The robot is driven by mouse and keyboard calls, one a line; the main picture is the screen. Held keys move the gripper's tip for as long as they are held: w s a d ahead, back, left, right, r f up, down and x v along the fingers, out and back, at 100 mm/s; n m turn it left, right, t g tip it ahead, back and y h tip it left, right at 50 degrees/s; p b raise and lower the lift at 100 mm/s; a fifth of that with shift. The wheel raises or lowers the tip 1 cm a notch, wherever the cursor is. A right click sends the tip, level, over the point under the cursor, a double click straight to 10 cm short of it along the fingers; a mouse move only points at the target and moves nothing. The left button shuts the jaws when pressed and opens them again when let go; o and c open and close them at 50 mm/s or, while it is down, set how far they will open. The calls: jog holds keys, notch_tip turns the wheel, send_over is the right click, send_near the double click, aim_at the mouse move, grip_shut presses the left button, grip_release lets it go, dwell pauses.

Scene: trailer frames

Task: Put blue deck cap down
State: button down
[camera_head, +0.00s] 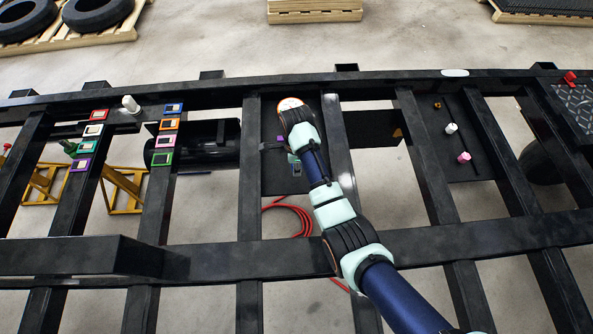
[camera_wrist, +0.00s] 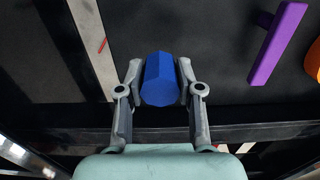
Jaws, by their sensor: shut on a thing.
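The blue deck cap (camera_wrist: 159,80) is an eight-sided block between the two grey fingers of my gripper (camera_wrist: 160,82) in the wrist view. My gripper is shut on it from both sides. The cap is over a dark surface, and I cannot tell whether it touches that surface. In the head view my gripper (camera_head: 295,160) is over the dark panel (camera_head: 274,183) in the middle of the black frame, partly hidden by my arm.
In the wrist view a purple bar (camera_wrist: 277,45) and an orange piece (camera_wrist: 314,60) lie to the right. Coloured square frames (camera_head: 166,141) line the beams at left in the head view. White (camera_head: 451,128) and pink (camera_head: 464,157) pieces sit on a right panel. A red hose (camera_head: 297,210) lies below.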

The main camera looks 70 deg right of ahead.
notch_tip(320, 180, down, 4)
jog(key=shift+f+b, duration=0.1)
jog(key=shift+b, duration=0.55)
jog(key=shift+f, duration=0.1)
jog(key=c, duration=0.7)
grip_release()
jog(key=shift+c, duration=0.2)
notch_tip(320, 180, up, 12)
jog(key=p, duration=0.3)
jog(key=shift+a, duration=0.1)
